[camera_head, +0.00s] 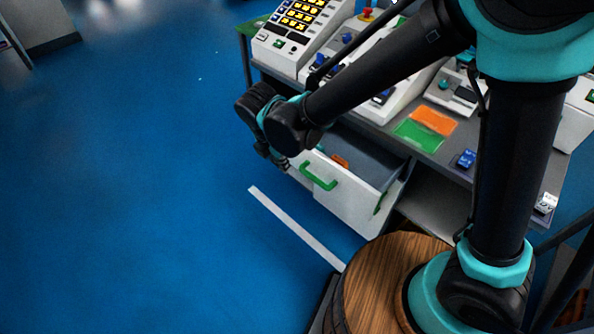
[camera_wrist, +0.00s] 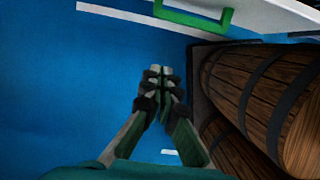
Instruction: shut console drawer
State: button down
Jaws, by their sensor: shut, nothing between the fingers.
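The console drawer (camera_head: 345,197) is a white-fronted drawer with a green handle (camera_head: 318,175), pulled out from under the console desk. Its open top shows a grey inside with an orange item (camera_head: 340,160) in it. My gripper (camera_head: 283,162) is by the drawer's far left end in the head view, partly hidden by my own arm. In the wrist view my gripper (camera_wrist: 160,70) is shut and empty over the blue floor, with the green handle (camera_wrist: 195,18) on the white drawer front at the top. Whether it touches the drawer cannot be told.
The console desk (camera_head: 445,160) bears button panels, a green and an orange plate and a blue block (camera_head: 466,159). A wooden barrel (camera_wrist: 250,90) stands at the right in the wrist view. The blue floor (camera_head: 120,200) left of the drawer is clear, with a white stripe (camera_head: 296,228).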

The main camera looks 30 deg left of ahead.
jog(key=w+d+f, duration=0.2)
jog(key=w+f, duration=0.4)
jog(key=f, duration=0.3)
jog(key=shift+w+r, duration=0.1)
jog(key=shift+w, duration=0.05)
dwell(0.4)
jog(key=w+d, duration=0.2)
jog(key=w, duration=0.5)
jog(key=w+d, duration=0.2)
jog(key=w, duration=0.5)
jog(key=w+d, duration=0.3)
jog(key=w, duration=0.4)
jog(key=shift+w, duration=0.35)
jog(key=shift+w, duration=0.1)
